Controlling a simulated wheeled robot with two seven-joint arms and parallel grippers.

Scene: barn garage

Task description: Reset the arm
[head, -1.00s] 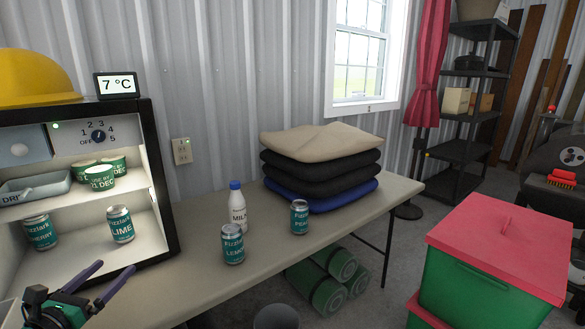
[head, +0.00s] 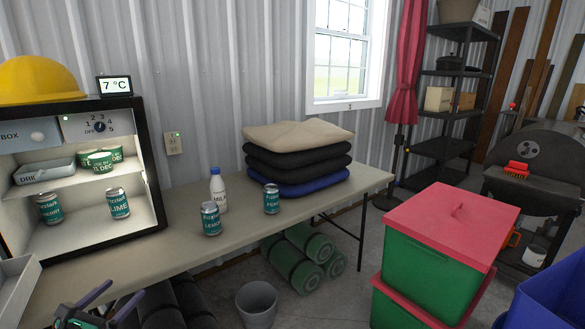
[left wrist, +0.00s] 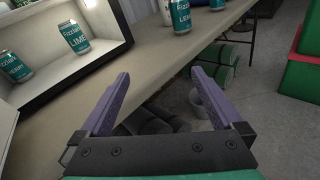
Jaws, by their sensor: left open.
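My left gripper (head: 110,302) is at the bottom left of the head view, low in front of the table's near edge. Its purple fingers are spread and nothing is between them. In the left wrist view the open fingers (left wrist: 165,100) point toward the table edge and the floor beneath, touching nothing. My right gripper shows in neither view.
The table (head: 160,240) bears a lit open cooler (head: 150,165) with cans, a lemon can (head: 211,218), a milk bottle (head: 218,190), another can (head: 271,198) and stacked cushions (head: 298,160). A grey bin (head: 257,303) and red-lidded green crates (head: 440,265) stand on the floor.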

